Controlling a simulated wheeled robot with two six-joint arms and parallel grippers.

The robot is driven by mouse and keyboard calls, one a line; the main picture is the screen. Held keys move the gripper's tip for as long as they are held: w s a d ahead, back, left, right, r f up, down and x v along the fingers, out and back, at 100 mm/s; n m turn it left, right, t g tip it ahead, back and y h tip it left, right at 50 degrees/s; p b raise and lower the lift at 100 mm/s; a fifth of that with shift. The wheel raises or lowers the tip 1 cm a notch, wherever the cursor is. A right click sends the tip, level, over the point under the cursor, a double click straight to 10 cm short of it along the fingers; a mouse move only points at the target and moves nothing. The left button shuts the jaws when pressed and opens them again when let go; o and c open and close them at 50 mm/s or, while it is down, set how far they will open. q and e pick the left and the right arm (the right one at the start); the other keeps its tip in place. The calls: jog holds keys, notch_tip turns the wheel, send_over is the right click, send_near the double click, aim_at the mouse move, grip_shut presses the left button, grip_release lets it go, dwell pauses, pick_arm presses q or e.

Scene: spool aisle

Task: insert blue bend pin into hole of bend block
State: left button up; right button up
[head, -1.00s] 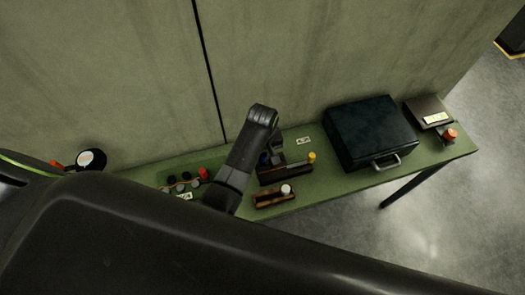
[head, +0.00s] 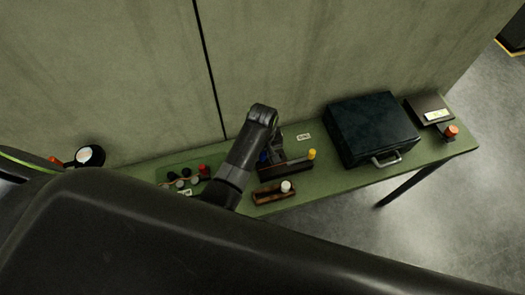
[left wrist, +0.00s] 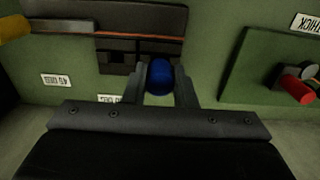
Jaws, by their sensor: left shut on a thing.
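My left gripper (left wrist: 160,88) is shut on the blue bend pin (left wrist: 160,76), whose rounded end shows between the fingers in the left wrist view. In the head view the blue pin (head: 263,157) shows only as a small patch beside my gripper (head: 269,154). The dark bend block (head: 290,167) lies along the table right at the gripper, with a yellow pin (head: 311,154) at its right end. In the left wrist view the block (left wrist: 75,36) is just beyond the fingertips. The pin's far end and the hole are hidden, so I cannot tell whether it is in. My right gripper is not in view.
A brown tray (head: 264,199) with a white piece sits in front of the block. A green board (left wrist: 247,64) with a red piece (left wrist: 296,86) and dark pieces lies to one side. A dark case (head: 372,128) stands further right. A wall rises behind the table.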

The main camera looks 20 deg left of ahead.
pick_arm(q)
jog(key=shift+f+b, duration=0.35)
jog(key=shift+f, duration=0.55)
jog(key=o, duration=1.1)
jog(key=shift+c, duration=0.2)
pick_arm(e)
jog(key=shift+f, duration=0.4)
